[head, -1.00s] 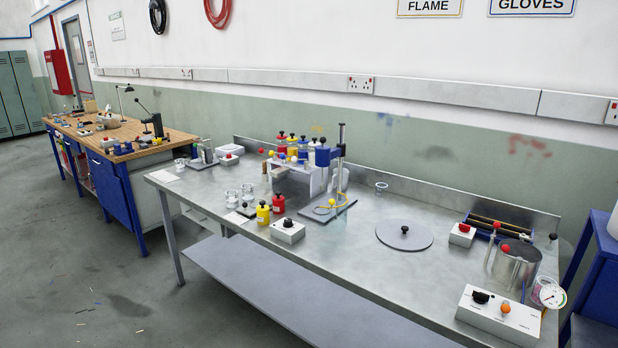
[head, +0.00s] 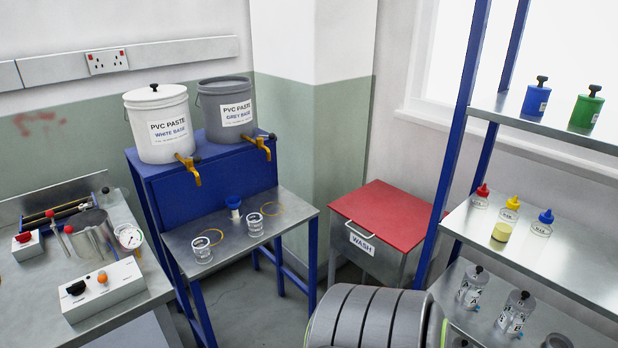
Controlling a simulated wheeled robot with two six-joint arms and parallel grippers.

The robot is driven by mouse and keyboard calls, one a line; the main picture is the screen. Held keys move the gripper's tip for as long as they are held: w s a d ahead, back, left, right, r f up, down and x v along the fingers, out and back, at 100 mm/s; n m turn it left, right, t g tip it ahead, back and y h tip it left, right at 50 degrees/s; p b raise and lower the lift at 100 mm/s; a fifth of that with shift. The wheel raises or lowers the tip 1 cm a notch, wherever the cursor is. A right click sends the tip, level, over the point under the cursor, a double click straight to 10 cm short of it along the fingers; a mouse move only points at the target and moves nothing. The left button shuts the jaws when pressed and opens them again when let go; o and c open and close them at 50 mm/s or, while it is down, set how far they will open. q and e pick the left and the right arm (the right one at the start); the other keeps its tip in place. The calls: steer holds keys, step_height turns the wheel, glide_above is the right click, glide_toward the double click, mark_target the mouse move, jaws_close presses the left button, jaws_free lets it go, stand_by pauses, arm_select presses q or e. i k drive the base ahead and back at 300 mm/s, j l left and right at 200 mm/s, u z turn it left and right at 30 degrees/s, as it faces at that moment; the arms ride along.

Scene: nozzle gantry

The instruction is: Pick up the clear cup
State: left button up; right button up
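Two clear cups stand on the metal shelf (head: 225,252) below the paste buckets. The left clear cup (head: 202,250) is near the shelf's left end, by a yellow-brown ring. The right clear cup (head: 255,226) stands farther right, beside another such ring. Both look upright and apart from each other. I cannot tell which one the task means. Neither of my grippers is in view.
A white bucket (head: 158,125) and a grey bucket (head: 228,110) with brass taps sit on a blue stand (head: 240,168). A red-lidded wash bin (head: 390,215), shelving (head: 560,245) and a ribbed grey drum (head: 365,318) are right.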

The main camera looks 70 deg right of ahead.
mark_target(254, 220)
steer(key=z, duration=1.9)
